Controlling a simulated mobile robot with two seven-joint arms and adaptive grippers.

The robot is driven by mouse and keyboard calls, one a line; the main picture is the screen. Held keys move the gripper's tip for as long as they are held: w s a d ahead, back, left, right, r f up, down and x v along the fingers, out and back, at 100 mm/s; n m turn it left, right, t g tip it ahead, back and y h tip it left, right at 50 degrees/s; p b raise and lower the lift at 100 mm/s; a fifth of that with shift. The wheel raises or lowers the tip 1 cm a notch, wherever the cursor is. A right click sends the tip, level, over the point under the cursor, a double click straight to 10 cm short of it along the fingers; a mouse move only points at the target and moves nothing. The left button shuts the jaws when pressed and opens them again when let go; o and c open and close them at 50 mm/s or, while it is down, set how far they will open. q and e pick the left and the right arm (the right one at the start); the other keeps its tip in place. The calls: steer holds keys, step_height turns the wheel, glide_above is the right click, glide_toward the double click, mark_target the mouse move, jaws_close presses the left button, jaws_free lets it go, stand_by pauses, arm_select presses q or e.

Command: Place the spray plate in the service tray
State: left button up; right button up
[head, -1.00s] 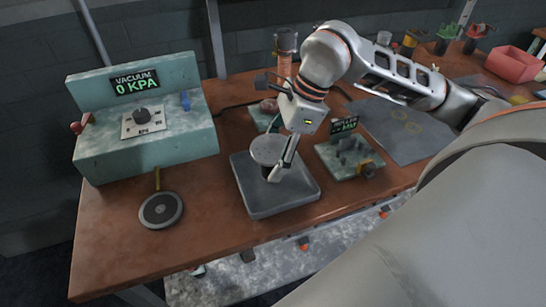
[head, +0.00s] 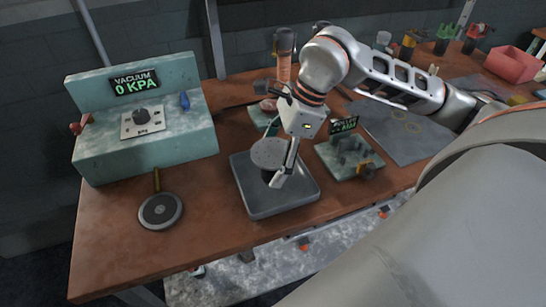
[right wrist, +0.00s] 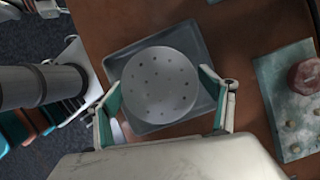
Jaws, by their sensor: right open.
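The spray plate (head: 268,151) is a pale grey round disc with small holes. It is over the grey service tray (head: 251,207), above a dark part, and looks slightly tilted in the head view. In the right wrist view the plate (right wrist: 160,84) lies over the middle of the tray (right wrist: 192,37). My right gripper (right wrist: 162,88) is open, with one finger on each side of the plate and visible gaps to its rim. In the head view the gripper (head: 279,181) reaches down into the tray. What bears the plate is mostly hidden. My left gripper is out of view.
A green vacuum unit (head: 170,152) reading 0 KPA stands at the left. A dark round disc with a handle (head: 160,211) lies before it. A green fixture with a small display (head: 350,160) stands right of the tray. A grey mat (head: 405,135) lies farther right.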

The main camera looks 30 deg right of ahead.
steer(key=v, duration=1.2)
